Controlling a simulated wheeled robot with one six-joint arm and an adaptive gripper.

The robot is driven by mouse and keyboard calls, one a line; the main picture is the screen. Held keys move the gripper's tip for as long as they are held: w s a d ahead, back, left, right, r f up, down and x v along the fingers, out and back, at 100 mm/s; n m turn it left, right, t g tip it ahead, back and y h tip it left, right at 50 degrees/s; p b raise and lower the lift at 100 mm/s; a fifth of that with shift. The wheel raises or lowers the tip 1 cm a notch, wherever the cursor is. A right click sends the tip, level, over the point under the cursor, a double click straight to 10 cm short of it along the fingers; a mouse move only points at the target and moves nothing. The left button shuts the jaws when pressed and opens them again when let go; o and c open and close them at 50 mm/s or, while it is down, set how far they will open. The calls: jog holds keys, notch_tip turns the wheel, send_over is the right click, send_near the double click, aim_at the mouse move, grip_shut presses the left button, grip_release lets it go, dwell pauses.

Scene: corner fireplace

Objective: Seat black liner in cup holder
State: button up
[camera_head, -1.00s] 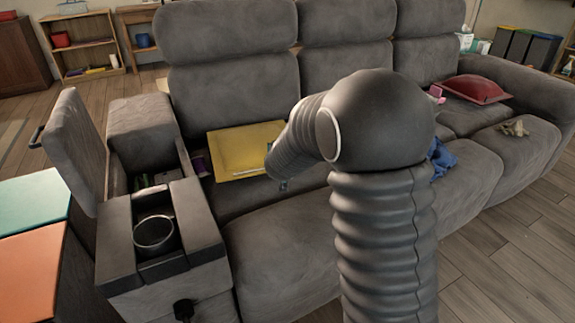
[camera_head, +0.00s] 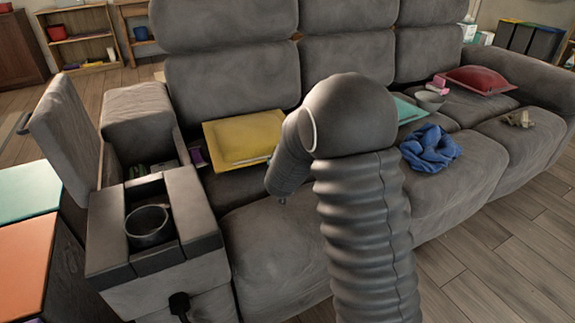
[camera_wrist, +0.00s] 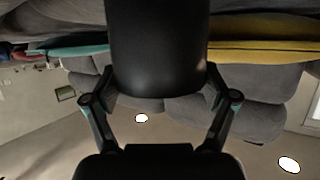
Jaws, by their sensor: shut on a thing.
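The black liner (camera_wrist: 158,45) is a smooth dark cylinder in the wrist view, large and close. My gripper (camera_wrist: 160,92) has a finger on each side of it and is shut on it. The wrist picture appears upside down. In the head view, my arm hides the liner and nearly all of the gripper. The cup holder (camera_head: 149,226) is a round well with a pale rim and dark inside, set in the grey console at the left. My arm's end is to the right of it, apart from it.
The raised armrest lid (camera_head: 66,135) stands beside the console. An open bin with small items lies behind the cup holder. A yellow cushion (camera_head: 222,133), blue cloth (camera_head: 430,149), grey bowl (camera_head: 429,100) and red cushion (camera_head: 477,79) lie on the sofa. The near left seat is mostly clear.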

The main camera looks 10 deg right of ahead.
jog(key=shift+r, duration=0.1)
jog(key=shift+f, duration=0.2)
jog(key=o, duration=1.1)
jog(key=shift+r, duration=0.1)
